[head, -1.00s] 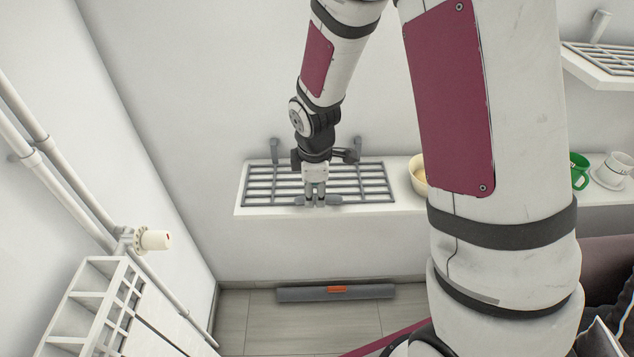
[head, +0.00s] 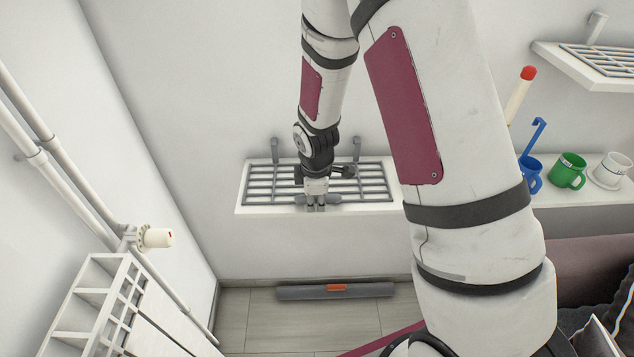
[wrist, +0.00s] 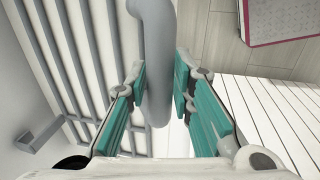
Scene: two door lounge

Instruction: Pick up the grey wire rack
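The grey wire rack (head: 262,183) lies flat on the white wall shelf (head: 245,210), with a thick rounded grey grip (head: 331,200) at its front edge. My gripper (head: 316,207) is over that front edge, pointing down. In the wrist view my gripper (wrist: 160,85) is open, its teal-padded fingers on either side of the grey grip (wrist: 156,45). Small gaps seem to show between pads and grip; contact is hard to judge. The rack's bars (wrist: 95,60) run along the left of that view. My wrist hides part of the rack's middle.
Two grey wall hooks (head: 275,150) stand behind the rack. A higher shelf (head: 575,68) is at upper right; a radiator (head: 95,300) is at lower left.

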